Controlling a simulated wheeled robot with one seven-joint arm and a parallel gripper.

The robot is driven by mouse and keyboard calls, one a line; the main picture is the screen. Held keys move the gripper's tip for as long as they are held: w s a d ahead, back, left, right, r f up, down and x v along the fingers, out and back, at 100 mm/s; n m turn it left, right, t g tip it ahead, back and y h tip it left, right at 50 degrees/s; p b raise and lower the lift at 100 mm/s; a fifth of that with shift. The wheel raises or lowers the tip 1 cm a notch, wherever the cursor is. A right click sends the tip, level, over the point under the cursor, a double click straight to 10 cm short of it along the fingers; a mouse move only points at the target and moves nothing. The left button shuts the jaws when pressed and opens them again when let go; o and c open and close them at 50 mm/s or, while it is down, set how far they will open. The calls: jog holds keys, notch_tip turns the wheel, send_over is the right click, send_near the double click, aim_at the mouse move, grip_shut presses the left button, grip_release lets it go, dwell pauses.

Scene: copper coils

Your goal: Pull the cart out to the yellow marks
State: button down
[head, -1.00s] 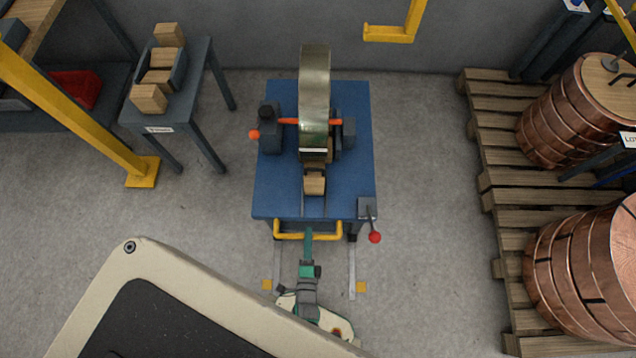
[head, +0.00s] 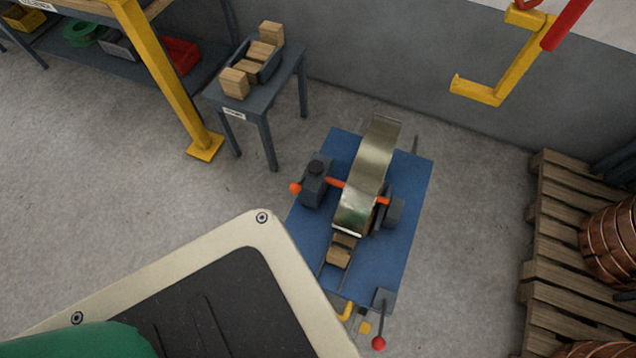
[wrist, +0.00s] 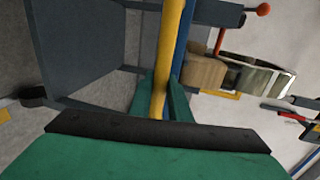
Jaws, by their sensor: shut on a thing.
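The blue cart (head: 404,238) stands at the right of centre in the head view, bearing a shiny metal coil (head: 368,178) on an orange-ended bar. Its yellow handle (head: 346,310) shows only in part at the front edge. One yellow mark (head: 365,328) lies on the floor just beyond the front edge, a short gap away; the other is hidden. In the wrist view my gripper (wrist: 162,92) has its green fingers on both sides of the yellow handle bar (wrist: 163,55), shut on it. My own body hides the gripper in the head view.
A small grey table (head: 285,85) with wooden blocks stands left behind the cart. A yellow post (head: 160,75) stands further left. A pallet (head: 560,255) with copper coils (head: 612,245) is at the right. A yellow hook (head: 495,85) hangs by the wall. Floor beside the cart is clear.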

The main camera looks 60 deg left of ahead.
jog(key=shift+s+d+f, duration=0.25)
jog(key=shift+s+d, duration=0.2)
jog(key=shift+d, duration=0.35)
jog(key=c, duration=1.6)
grip_release()
jog(key=shift+c, duration=0.2)
jog(key=shift+a+r, duration=0.1)
jog(key=shift+a, duration=0.05)
jog(key=v, duration=1)
jog(key=shift+s+d, duration=0.25)
jog(key=shift+s, duration=0.05)
jog(key=shift+r, duration=0.15)
